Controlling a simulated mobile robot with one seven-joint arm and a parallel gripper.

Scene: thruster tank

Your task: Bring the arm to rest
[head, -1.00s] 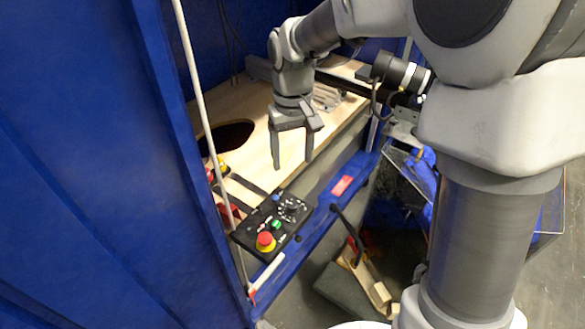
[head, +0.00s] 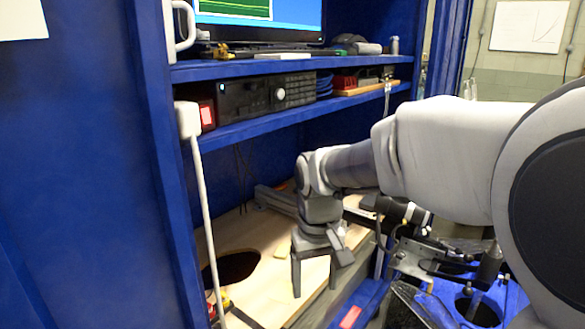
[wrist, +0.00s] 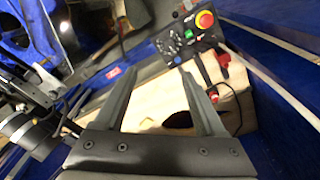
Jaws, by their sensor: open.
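My gripper (head: 315,275) points down over the light wooden worktop (head: 262,293) in the blue cabinet. Its two fingers are apart with nothing between them. In the wrist view my gripper (wrist: 168,85) is also open and empty, with the worktop behind it. My arm reaches in from the right side of the head view.
The worktop has a dark round hole (head: 232,268). A black control panel (wrist: 190,38) with a red stop button shows beyond the fingers. Shelves above hold a black instrument (head: 250,95) and a monitor (head: 262,20). A white pole (head: 205,215) stands left of my gripper.

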